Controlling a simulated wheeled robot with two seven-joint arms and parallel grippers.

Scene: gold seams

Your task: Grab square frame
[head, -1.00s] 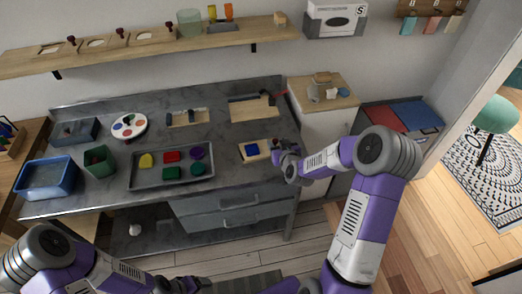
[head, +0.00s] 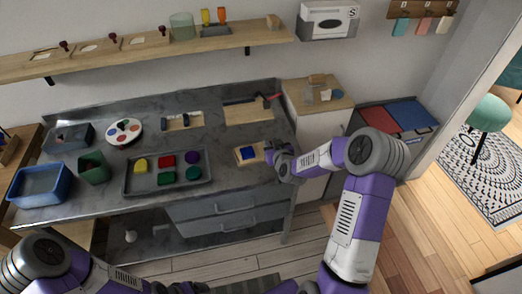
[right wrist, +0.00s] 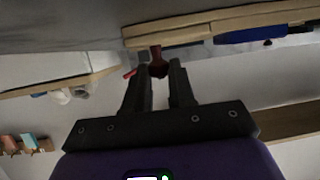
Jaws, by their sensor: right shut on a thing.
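The square frame (head: 240,160) is a pale wooden square with a blue square piece (head: 249,153) in it. It lies at the right end of the grey worktop in the head view. My right gripper (head: 270,154) is at its right side. In the right wrist view, the frame's wooden edge (right wrist: 190,36) spans the top, and the fingers (right wrist: 161,72) are shut on a dark red knob (right wrist: 157,60) at that edge. I cannot tell whether the frame is lifted. My left arm shows at the bottom left of the head view; its jaws are out of the picture.
A grey tray (head: 128,180) with several coloured shapes lies left of the frame. A wooden board (head: 243,114) lies behind it. A white cabinet (head: 320,122) stands to the right.

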